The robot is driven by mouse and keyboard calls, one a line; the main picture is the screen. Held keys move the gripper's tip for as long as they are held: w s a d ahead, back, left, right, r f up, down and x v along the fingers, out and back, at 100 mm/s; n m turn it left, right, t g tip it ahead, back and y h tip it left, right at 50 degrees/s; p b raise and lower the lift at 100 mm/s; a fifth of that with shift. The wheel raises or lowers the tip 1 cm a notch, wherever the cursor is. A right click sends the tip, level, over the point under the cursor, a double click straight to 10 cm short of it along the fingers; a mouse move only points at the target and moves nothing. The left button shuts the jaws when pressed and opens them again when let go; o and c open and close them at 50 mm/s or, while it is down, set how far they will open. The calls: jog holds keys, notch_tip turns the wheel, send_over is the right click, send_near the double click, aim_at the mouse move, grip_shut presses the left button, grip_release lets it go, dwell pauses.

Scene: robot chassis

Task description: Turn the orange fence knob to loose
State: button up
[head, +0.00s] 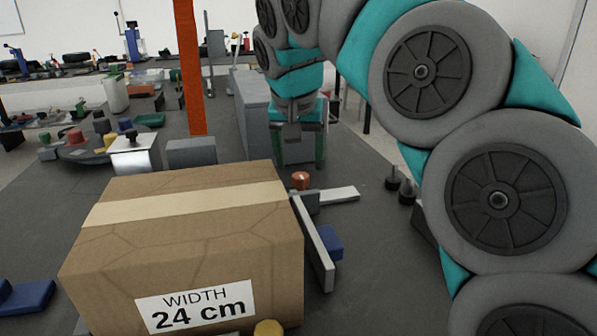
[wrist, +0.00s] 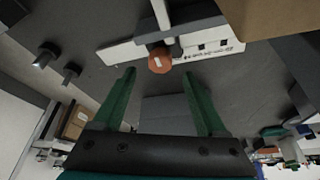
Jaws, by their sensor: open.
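The orange fence knob (head: 300,180) is a small round knob with a pale mark, just behind the cardboard box's right corner. It also shows in the wrist view (wrist: 159,61), just beyond and between my fingertips. The grey fence bar (head: 318,240) runs along the box's right side. A pale flat rail (head: 340,195) extends right from near the knob; its printed marks show in the wrist view (wrist: 212,45). My gripper (head: 298,160) has green fingers, spread apart and empty in the wrist view (wrist: 158,74). I see no clear contact with the knob.
A large cardboard box (head: 190,240) labelled "WIDTH 24 cm" fills the front left. A blue block (head: 329,242) lies by the fence bar. An orange post (head: 190,70) stands behind the box. Dark pegs (head: 400,187) stand to the right. A grey cabinet (head: 255,110) is behind.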

aim_at(300, 175)
jog(key=x, duration=0.5)
jog(key=shift+w+f, duration=0.1)
jog(key=shift+f, duration=0.2)
grip_shut()
dwell(0.4)
